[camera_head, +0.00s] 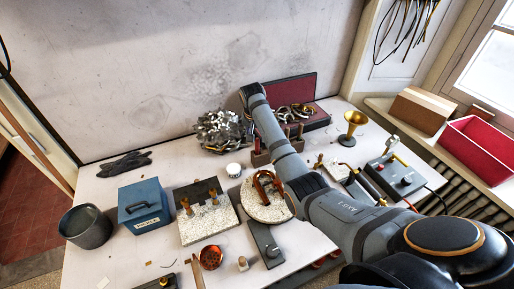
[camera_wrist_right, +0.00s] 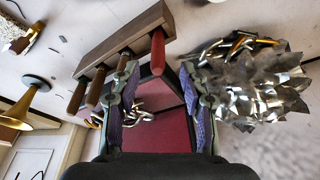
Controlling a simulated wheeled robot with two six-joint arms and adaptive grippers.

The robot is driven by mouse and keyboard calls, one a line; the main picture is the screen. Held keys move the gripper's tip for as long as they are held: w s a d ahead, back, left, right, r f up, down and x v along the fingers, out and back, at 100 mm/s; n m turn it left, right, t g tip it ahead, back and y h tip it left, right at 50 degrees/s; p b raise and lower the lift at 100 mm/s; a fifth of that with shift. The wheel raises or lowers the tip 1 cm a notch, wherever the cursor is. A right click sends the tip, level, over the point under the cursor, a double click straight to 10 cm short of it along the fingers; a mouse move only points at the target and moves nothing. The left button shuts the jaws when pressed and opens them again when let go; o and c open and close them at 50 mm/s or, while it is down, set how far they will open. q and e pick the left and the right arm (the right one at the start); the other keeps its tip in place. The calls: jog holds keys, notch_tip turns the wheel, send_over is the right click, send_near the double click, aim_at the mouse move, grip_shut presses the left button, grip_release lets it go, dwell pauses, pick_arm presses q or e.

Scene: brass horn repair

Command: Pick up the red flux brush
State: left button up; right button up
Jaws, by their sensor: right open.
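In the right wrist view, the red brush handle (camera_wrist_right: 157,54) stands at the end of a wooden rack (camera_wrist_right: 125,42). My right gripper (camera_wrist_right: 160,70) is open, its two fingers on either side of the red handle, with gaps visible; I cannot tell whether either finger touches it. The brush's other end is hidden in the rack. My left gripper is not in view.
A heap of metal scraps (camera_wrist_right: 255,88) lies close beside the right gripper. Other wooden handles (camera_wrist_right: 92,90) stand in the rack. A dark red case (camera_head: 292,90) is behind my arm. A round white board (camera_head: 265,212) and blue box (camera_head: 143,203) are nearer the front.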

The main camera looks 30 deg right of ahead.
aim_at(257, 139)
jog(key=shift+d+f+p, duration=0.15)
jog(key=shift+f+p, duration=0.3)
jog(key=x, duration=0.3)
jog(key=shift+d+f+p, duration=0.15)
jog(key=shift+f+p, duration=0.15)
jog(key=shift+p, duration=0.1)
jog(key=shift+w+f, duration=0.25)
jog(key=shift+f, duration=0.05)
jog(key=shift+s+r, duration=0.1)
grip_shut()
